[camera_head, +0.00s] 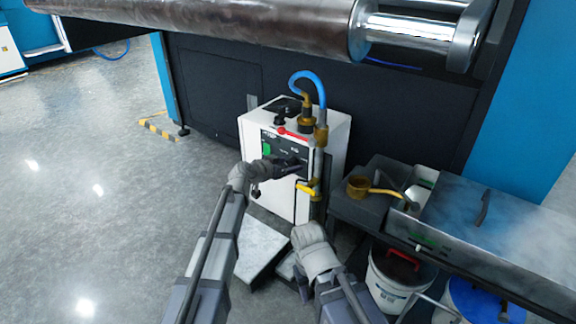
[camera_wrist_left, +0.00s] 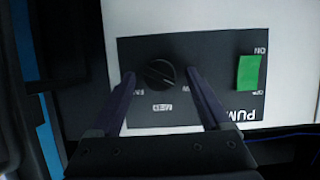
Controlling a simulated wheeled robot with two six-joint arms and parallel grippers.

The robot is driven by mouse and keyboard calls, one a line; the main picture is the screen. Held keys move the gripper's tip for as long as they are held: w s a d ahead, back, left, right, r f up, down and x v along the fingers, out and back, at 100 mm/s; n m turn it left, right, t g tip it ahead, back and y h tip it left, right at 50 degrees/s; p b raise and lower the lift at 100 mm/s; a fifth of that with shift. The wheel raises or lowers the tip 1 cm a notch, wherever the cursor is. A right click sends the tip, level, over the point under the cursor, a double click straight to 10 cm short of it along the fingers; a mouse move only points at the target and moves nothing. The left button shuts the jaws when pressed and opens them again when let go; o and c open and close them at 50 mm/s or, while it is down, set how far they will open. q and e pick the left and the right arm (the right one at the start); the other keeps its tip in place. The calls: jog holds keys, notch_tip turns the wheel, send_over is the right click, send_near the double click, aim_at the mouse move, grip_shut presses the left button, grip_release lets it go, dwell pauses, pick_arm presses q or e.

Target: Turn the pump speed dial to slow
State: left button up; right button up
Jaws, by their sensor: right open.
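The pump speed dial (camera_wrist_left: 160,74) is a small round black knob on a black panel (camera_wrist_left: 150,115), seen upside down in the left wrist view. The MED label is below it there; the labels at either side are partly covered by my fingers. My left gripper (camera_wrist_left: 162,77) is open, one finger on each side of the dial, with visible gaps. In the head view my left gripper (camera_head: 292,165) is at the front of the white pump box (camera_head: 328,160) and hides the dial. My right gripper (camera_head: 300,284) is low in front of the box, its fingers mostly hidden.
A green switch (camera_wrist_left: 248,72) is beside the dial. A blue hose (camera_head: 306,76), brass fittings and a yellow-handled valve (camera_head: 308,188) are on the box's right. A grey tray unit (camera_head: 490,235) and a white bucket (camera_head: 388,285) stand right. The floor at left is clear.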

pick_arm(q)
jog(key=shift+s, duration=0.1)
jog(key=p+v, duration=0.3)
jog(key=v, duration=0.4)
jog(key=shift+s+a, duration=0.25)
